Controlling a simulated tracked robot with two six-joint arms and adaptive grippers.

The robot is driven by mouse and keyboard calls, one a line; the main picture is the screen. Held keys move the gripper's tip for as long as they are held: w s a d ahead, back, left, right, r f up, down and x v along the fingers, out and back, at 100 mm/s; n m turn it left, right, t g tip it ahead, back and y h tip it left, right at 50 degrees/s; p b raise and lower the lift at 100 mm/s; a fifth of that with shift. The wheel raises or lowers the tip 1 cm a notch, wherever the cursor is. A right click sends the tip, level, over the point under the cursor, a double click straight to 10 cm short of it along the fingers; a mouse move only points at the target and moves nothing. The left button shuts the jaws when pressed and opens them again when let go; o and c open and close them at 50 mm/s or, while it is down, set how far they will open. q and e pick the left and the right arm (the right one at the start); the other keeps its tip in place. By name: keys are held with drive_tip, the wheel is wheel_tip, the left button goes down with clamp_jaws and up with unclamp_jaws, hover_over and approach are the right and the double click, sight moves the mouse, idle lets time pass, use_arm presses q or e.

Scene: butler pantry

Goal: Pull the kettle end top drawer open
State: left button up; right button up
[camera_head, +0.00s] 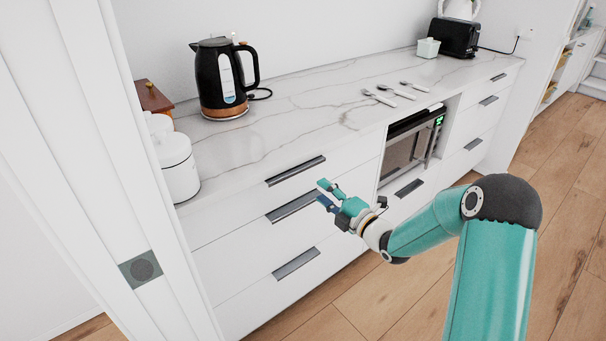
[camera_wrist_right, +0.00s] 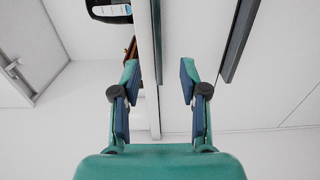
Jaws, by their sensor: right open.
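The black kettle (camera_head: 208,78) stands on the counter's left part. Below it, the top drawer (camera_head: 250,207) looks shut, with a dark bar handle (camera_head: 295,171). My right gripper (camera_head: 322,194) is open and empty, in front of the drawers near the right end of the top two handles. In the right wrist view, the top handle (camera_wrist_right: 157,35) runs upright in line with the gap between the open fingers (camera_wrist_right: 158,78). I cannot tell how far the fingers are from it. The second handle (camera_wrist_right: 241,40) lies right of the fingers. My left gripper is not in view.
The second drawer's handle (camera_head: 292,206) and the bottom handle (camera_head: 296,264) sit below. A microwave (camera_head: 408,145) is built in to the right. The wooden floor (camera_head: 330,305) in front is clear.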

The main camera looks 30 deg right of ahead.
sight(300, 174)
drive_tip(key=w, duration=0.3)
drive_tip(key=w+p, duration=0.1)
drive_tip(key=w, duration=0.5)
drive_tip(key=shift+w+a, duration=0.35)
drive_tip(key=shift+a, duration=0.05)
drive_tip(key=shift+c, duration=0.2)
drive_tip(key=shift+f, duration=0.1)
clamp_jaws()
